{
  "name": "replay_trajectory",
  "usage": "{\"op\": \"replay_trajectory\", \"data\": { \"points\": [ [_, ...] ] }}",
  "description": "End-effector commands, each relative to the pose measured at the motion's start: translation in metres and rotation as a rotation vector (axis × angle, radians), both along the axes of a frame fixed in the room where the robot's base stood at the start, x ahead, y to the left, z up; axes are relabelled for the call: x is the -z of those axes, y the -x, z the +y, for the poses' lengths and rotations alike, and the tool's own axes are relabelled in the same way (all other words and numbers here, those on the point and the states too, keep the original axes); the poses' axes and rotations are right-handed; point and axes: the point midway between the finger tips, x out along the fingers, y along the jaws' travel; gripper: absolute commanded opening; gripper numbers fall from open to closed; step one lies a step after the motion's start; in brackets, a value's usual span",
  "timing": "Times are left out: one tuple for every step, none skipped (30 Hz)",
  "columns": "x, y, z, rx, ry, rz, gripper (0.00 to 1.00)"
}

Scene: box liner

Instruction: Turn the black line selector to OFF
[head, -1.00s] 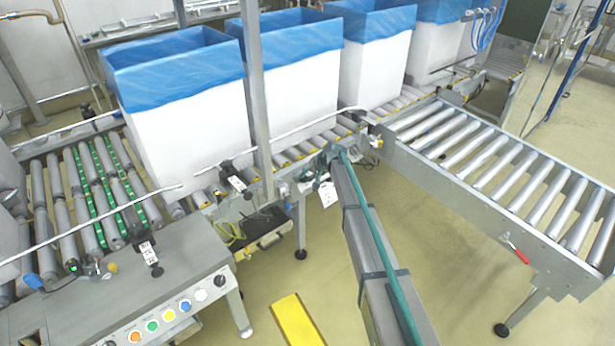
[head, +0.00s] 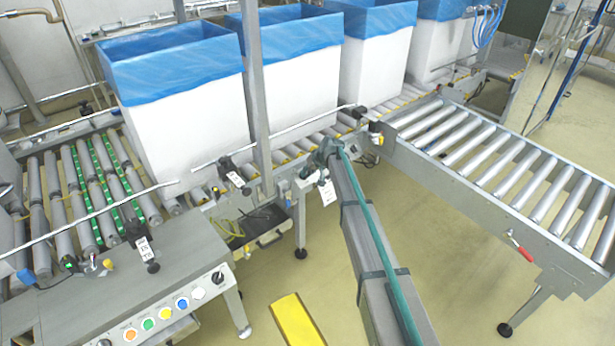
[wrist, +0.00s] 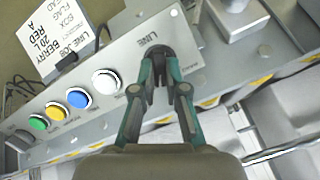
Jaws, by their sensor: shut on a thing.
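The black line selector (wrist: 158,54) sits on a grey panel beside the word LINE in the wrist view. My gripper (wrist: 158,66) has its two teal fingers closed around the selector, which is partly hidden between the fingertips; I cannot read its pointer direction. A white button (wrist: 106,81), a blue button (wrist: 77,97), a yellow button (wrist: 55,110) and a green button (wrist: 37,122) line the same panel. In the head view, a panel with a black knob (head: 218,278) and a similar button row shows no gripper on it; I cannot tell whether it is the same panel.
A white label card (wrist: 60,32) stands near the panel. In the head view, tall white boxes (head: 190,140) with blue liners stand on the roller conveyor. A side roller conveyor (head: 490,165) lies at the right. Open floor shows around a yellow strip (head: 298,320).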

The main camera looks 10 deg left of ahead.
Motion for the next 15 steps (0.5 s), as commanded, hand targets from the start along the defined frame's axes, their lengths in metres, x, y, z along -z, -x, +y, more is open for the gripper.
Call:
{"op": "replay_trajectory", "data": {
  "points": [
    [0.004, 0.0001, 0.001, -0.032, 0.019, -0.02, 0.0],
    [0.0042, 0.0002, 0.0013, -0.051, 0.031, -0.032, 0.0],
    [0.0042, 0.0003, 0.0013, -0.077, 0.048, -0.048, 0.0],
    [0.004, 0.0005, 0.0015, -0.096, 0.059, -0.06, 0.0],
    [0.0038, 0.0005, 0.0018, -0.116, 0.071, -0.073, 0.0],
    [0.0036, 0.0006, 0.0021, -0.141, 0.085, -0.088, 0.0],
    [0.0033, 0.0007, 0.0022, -0.157, 0.096, -0.098, 0.0],
    [0.003, 0.0007, 0.0023, -0.175, 0.108, -0.11, 0.0],
    [0.0027, 0.0007, 0.0024, -0.197, 0.122, -0.124, 0.0],
    [0.0026, 0.0008, 0.0026, -0.212, 0.131, -0.133, 0.0],
    [0.0025, 0.0008, 0.0028, -0.228, 0.14, -0.143, 0.0],
    [0.0023, 0.001, 0.0029, -0.246, 0.151, -0.154, 0.0],
    [0.0022, 0.001, 0.0029, -0.26, 0.159, -0.163, 0.0],
    [0.0022, 0.001, 0.0029, -0.271, 0.166, -0.17, 0.0],
    [0.002, 0.001, 0.003, -0.287, 0.176, -0.18, 0.0]
  ]
}}
